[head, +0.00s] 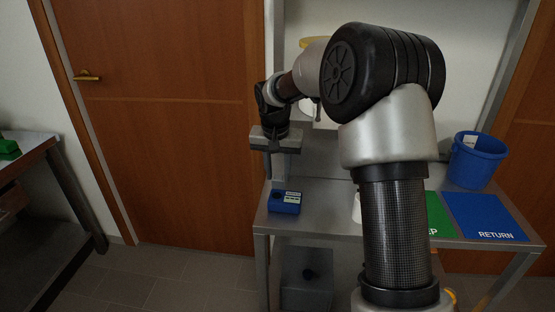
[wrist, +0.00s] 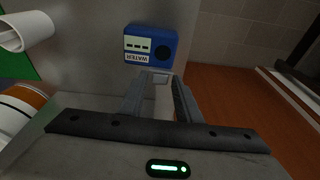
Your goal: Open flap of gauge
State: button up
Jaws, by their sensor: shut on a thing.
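A blue box marked WATER (wrist: 151,45), the only gauge-like thing in view, has a pale label with dark dashes and a black round spot. In the head view the blue box (head: 284,203) sits at the left front of the metal table. My gripper (head: 281,182) hangs just above and behind it, pointing down. In the wrist view my gripper (wrist: 161,77) has its fingertips close beside the box's lettered edge. They are shut on a small pale grey piece (wrist: 159,77). I cannot tell whether this piece is the gauge's flap or how it joins the box.
The metal table (head: 325,222) carries a green mat (head: 440,218), a blue RETURN mat (head: 484,215) and a blue bucket (head: 476,160) at right. A white roll (wrist: 27,32) and an orange-and-white container (wrist: 22,108) show left in the wrist view. Wooden door (head: 170,110) stands behind left.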

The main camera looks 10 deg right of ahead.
jog(key=w+g+p, duration=0.1)
jog(key=g+p, duration=0.1)
jog(key=p, duration=0.3)
jog(key=w+d+g+y+p, duration=0.1)
jog(key=p, duration=0.4)
jog(key=shift+w+g+p, duration=0.3)
jog(key=shift+g+p, duration=0.1)
jog(key=shift+f, duration=0.1)
jog(key=o, duration=0.8)
notch_tip(320, 180, up, 17)
jog(key=w+d+p, duration=0.1)
jog(key=w+p, duration=0.1)
jog(key=shift+w+p, duration=0.3)
